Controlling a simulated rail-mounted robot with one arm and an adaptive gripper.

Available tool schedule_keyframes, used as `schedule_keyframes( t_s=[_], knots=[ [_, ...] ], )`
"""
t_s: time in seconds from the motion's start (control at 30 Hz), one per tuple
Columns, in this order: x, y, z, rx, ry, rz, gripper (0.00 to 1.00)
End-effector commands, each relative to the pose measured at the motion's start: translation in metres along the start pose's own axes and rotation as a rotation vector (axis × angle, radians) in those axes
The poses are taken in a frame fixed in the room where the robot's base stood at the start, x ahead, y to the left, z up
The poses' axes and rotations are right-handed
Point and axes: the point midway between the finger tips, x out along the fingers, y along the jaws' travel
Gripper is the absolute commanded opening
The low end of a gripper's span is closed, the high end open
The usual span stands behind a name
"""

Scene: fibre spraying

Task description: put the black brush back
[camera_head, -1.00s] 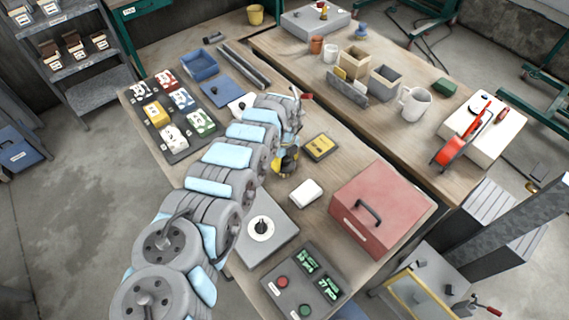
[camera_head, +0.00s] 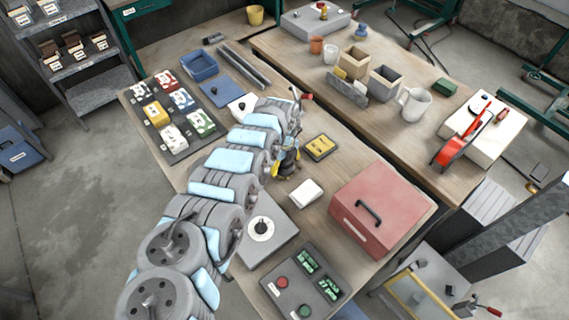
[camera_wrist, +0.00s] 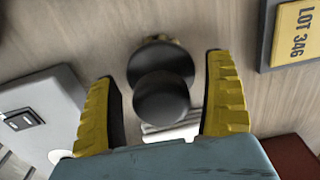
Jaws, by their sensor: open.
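My gripper (camera_wrist: 160,70) is open in the wrist view, with one yellow-ribbed finger on each side. Between the fingers is a dark, round-topped thing (camera_wrist: 162,97) with a wider dark part and yellow edging behind it; it looks like the black brush seen from above. Gaps show between it and both fingers. In the head view my gripper (camera_head: 286,168) is low over the middle of the near table, and the dark thing (camera_head: 289,157) shows only partly there. I cannot tell its lower end.
A yellow LOT 346 plate (camera_wrist: 296,33) lies close by on the right. A white block (camera_head: 306,194), a red toolbox (camera_head: 385,205) and a grey plate with a disc (camera_head: 272,246) are near my gripper. A blue tray (camera_head: 199,66) stands farther back.

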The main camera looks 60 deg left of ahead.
Motion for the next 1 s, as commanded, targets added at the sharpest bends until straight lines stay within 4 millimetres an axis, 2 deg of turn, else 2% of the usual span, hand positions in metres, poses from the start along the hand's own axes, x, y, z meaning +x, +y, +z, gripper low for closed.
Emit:
schedule_keyframes(
  t_s=[0.37,1.0],
  knots=[
    [-0.033,0.001,0.001,-0.001,-0.001,0.002,0.84],
    [-0.105,0.000,0.002,0.000,-0.004,0.000,0.84]
  ],
)
